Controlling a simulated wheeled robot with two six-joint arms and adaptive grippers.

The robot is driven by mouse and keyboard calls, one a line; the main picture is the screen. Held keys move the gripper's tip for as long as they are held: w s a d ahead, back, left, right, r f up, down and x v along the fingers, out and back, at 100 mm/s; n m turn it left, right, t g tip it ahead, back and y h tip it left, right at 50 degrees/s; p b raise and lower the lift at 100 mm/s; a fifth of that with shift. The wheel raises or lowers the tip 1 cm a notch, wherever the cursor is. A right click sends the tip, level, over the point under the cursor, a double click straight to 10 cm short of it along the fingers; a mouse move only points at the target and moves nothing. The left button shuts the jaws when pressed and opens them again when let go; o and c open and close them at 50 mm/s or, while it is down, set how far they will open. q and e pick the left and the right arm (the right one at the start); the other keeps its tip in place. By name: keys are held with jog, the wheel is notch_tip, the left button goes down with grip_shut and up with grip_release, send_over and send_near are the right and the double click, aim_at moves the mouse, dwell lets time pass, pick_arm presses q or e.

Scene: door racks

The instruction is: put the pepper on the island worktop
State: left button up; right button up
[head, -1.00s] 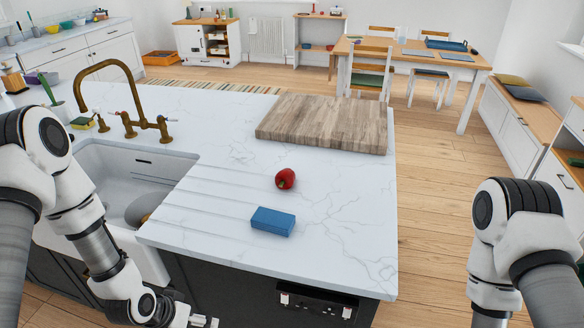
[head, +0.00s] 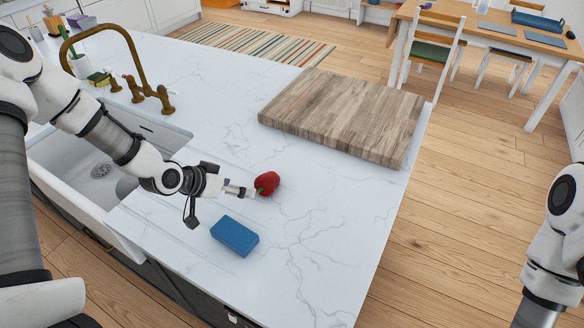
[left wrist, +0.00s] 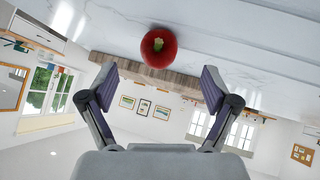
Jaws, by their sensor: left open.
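The red pepper (head: 267,183) with a green stem sits on the white marbled island worktop (head: 330,215), between the blue block and the wooden board. My left gripper (head: 247,191) reaches in low from the left, its fingertips close beside the pepper. In the left wrist view, which is upside down, my open left gripper (left wrist: 160,78) has nothing between its fingers. The pepper (left wrist: 158,48) shows just beyond the fingertips, about centred between them. Whether a finger touches it I cannot tell. My right arm is at the right edge, with its gripper out of view.
A blue block (head: 234,236) lies just in front of the pepper. A thick wooden board (head: 340,115) lies behind it. The sink (head: 95,170) and brass tap (head: 130,75) are at the left. The worktop right of the pepper is clear.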

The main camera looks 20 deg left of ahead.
aim_at(258, 190)
pick_arm(q)
jog(key=shift+x, duration=1)
jog(key=shift+w+d, duration=0.2)
jog(key=shift+d+f, duration=0.1)
jog(key=shift+f, duration=0.1)
jog(key=p+x, duration=0.1)
jog(key=x, duration=0.3)
jog(key=shift+w+f, duration=0.15)
jog(key=shift+w, duration=0.1)
jog(key=shift+w+d+f, duration=0.15)
jog(key=shift+w+f, duration=0.05)
jog(key=shift+w, duration=0.05)
jog(key=shift+s, duration=0.15)
jog(key=shift+s+r, duration=0.15)
jog(key=c, duration=0.5)
grip_shut()
pick_arm(e)
jog(key=shift+w+d+r, duration=0.1)
jog(key=shift+r, duration=0.7)
